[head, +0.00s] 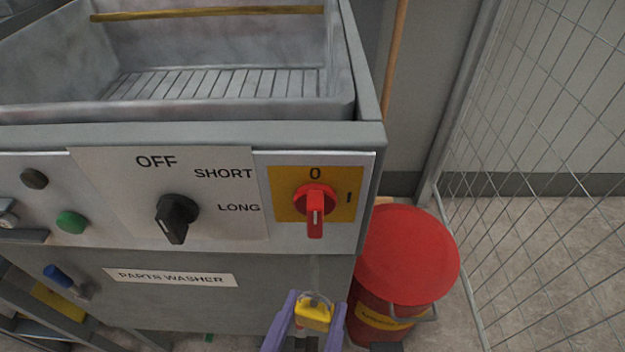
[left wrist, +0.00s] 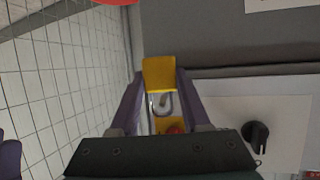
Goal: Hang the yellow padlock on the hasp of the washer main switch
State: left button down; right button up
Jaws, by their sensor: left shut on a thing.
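The yellow padlock (head: 313,313) is held between the purple fingertips of my left gripper (head: 311,322), below the washer main switch in the head view. Its grey shackle points up, towards the switch. The left wrist view also shows the padlock (left wrist: 159,74) between the fingers, with the shackle in front of a red and yellow patch. The main switch has a red handle (head: 315,208) on a yellow plate (head: 288,208), pointing down, with 0 above it. The padlock and switch look apart. I cannot make out the hasp clearly. A purple part at the left wrist view's edge may be my right gripper (left wrist: 9,160).
A black selector knob (head: 176,218) and a green button (head: 71,221) are left of the switch. A red lidded bin (head: 408,255) stands right of the washer, near a wire mesh fence (head: 540,150). A blue-handled valve (head: 60,276) is at lower left.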

pick_arm(q)
jog(key=shift+w+f, duration=0.1)
jog(key=shift+w, duration=0.8)
jog(key=shift+w+f+b, duration=0.3)
jog(key=shift+w+f, duration=0.05)
jog(key=shift+w, duration=0.2)
jog(key=shift+c, duration=1.4)
grip_release()
jog(key=shift+s, duration=0.15)
